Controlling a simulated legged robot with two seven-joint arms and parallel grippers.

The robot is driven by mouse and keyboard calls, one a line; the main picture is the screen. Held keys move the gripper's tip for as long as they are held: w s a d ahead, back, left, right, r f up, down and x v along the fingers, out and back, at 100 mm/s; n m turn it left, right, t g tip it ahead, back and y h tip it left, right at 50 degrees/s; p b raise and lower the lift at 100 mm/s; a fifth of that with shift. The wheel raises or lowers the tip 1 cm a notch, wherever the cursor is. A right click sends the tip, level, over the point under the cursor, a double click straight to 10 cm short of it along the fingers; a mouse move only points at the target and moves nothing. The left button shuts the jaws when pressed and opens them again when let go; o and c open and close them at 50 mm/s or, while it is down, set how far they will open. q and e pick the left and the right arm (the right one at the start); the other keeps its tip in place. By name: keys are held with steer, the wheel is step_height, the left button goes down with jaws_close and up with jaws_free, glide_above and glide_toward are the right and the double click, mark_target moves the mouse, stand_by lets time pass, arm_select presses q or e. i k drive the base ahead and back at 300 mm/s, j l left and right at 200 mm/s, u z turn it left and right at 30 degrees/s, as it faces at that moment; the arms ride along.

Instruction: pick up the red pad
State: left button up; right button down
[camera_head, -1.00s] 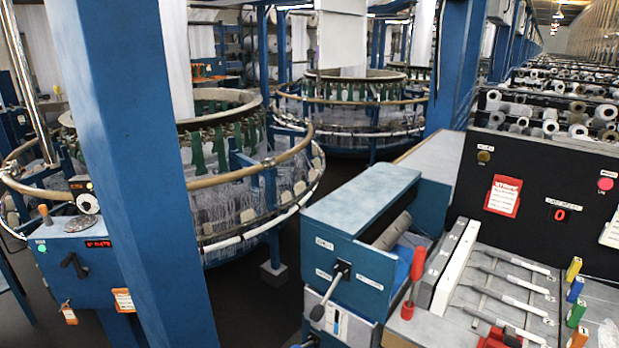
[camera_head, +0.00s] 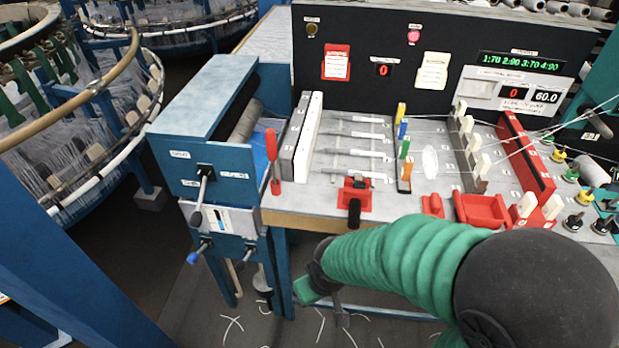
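Several red things are on the grey worktable (camera_head: 325,195). A small red block (camera_head: 432,206) stands near its front edge, just left of an open red tray (camera_head: 480,210). A red base with a black handle (camera_head: 356,194) is farther left. I cannot tell for certain which one is the red pad; the small block looks most like it. My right arm, in a green ribbed sleeve, comes in from the lower right. My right gripper (camera_head: 320,292) hangs below and in front of the table edge, apart from the red things. Its finger opening is unclear. My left gripper is out of view.
A red upright handle (camera_head: 272,160) stands at the table's left, beside a blue machine box (camera_head: 205,140) with levers. Coloured clips (camera_head: 402,140), white pegs and a long red rail (camera_head: 525,155) stand on the table. A black panel (camera_head: 450,65) rises behind. Circular looms are left.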

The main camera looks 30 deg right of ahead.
mark_target(432, 205)
steer(key=z, duration=1.9)
